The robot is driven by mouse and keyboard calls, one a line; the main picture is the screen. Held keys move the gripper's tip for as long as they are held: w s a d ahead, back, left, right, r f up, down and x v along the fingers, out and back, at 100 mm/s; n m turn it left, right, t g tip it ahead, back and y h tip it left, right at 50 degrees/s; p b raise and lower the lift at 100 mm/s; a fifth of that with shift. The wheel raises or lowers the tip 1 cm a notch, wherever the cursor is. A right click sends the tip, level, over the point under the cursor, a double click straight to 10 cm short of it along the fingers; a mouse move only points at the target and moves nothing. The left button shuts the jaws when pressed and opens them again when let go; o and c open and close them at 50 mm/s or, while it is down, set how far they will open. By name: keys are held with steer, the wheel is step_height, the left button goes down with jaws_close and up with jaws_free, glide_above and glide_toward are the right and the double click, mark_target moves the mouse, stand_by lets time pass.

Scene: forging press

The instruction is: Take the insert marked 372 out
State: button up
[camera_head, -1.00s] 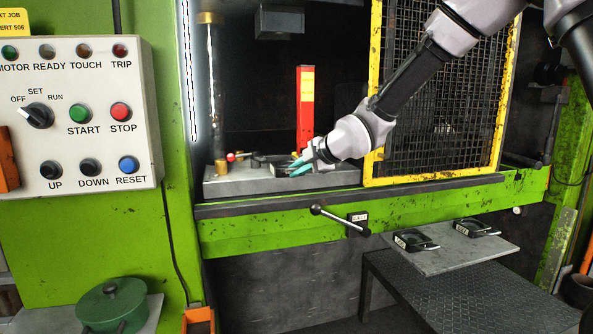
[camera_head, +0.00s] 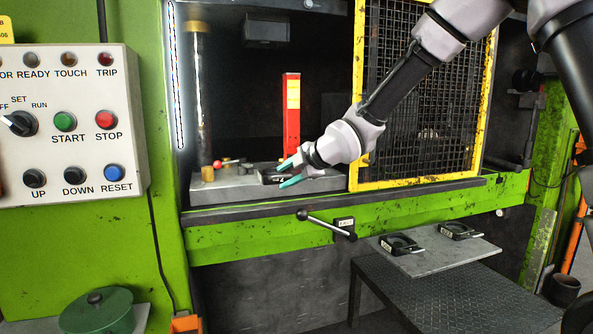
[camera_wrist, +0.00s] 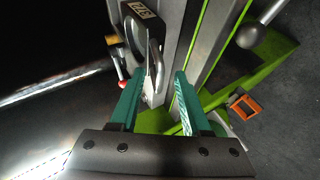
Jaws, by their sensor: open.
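The insert marked 372 (camera_wrist: 150,32) shows at the top of the wrist view, a dark piece with its number on a pale label. In the head view the dark insert (camera_head: 268,178) lies on the grey press bed (camera_head: 222,191), partly hidden by my fingers. My gripper (camera_head: 289,173) reaches in from the right at the bed's front. In the wrist view its teal fingers (camera_wrist: 159,74) are spread apart. A thin pale bar, apparently the insert's handle, runs down toward the gap between the fingertips; I cannot tell whether they touch it.
The yellow-framed mesh guard (camera_head: 425,105) stands right of the opening, close to my arm. A red post (camera_head: 291,115) rises behind the bed. A black-knobbed lever (camera_head: 325,224) sticks out below the front edge. Two other inserts, left (camera_head: 400,246) and right (camera_head: 459,231), rest on a grey shelf (camera_head: 425,262).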

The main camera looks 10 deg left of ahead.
steer(key=v, duration=1)
steer(key=shift+a+f, duration=0.1)
